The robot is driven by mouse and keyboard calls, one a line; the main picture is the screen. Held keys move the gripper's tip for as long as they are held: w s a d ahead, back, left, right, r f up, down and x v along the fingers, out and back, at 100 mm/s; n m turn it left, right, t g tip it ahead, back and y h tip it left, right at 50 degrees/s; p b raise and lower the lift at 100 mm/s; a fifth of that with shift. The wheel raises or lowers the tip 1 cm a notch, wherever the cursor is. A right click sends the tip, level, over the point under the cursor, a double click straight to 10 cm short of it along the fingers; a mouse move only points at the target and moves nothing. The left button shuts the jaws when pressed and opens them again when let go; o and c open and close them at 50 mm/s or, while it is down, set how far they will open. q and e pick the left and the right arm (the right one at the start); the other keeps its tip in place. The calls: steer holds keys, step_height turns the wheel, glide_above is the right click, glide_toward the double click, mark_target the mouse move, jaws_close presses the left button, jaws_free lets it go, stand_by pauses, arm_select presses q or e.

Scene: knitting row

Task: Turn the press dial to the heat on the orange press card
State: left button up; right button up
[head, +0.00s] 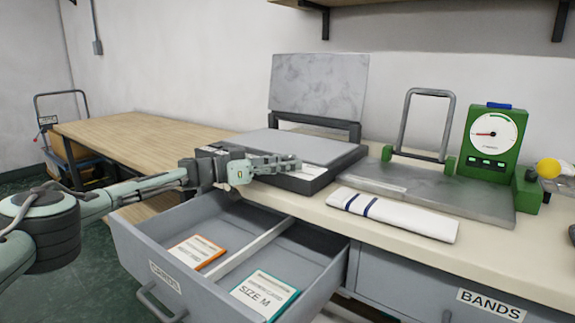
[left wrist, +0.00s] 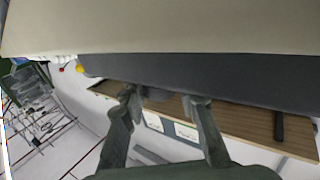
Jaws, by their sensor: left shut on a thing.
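The flat press (head: 318,148) stands on the counter with its grey lid (head: 318,85) raised. My left gripper (head: 291,163) reaches to the front left of the press. In the left wrist view its two fingers (left wrist: 165,103) close on a small dark knob, the press dial (left wrist: 158,94), at the edge of the dark press body. The dial's setting cannot be read. The orange press card (head: 197,252) lies in the open drawer, its print too small to read. My right gripper is not in view.
The open drawer (head: 140,232) juts out below my left arm and also holds a teal SIZE M card (head: 265,295). A folded white cloth (head: 395,215) lies on the counter. A green scale (head: 492,140) stands at the right. A wooden table (head: 140,135) is at the left.

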arm_select(q)
steer(key=o, duration=1.2)
steer(key=v, duration=1.2)
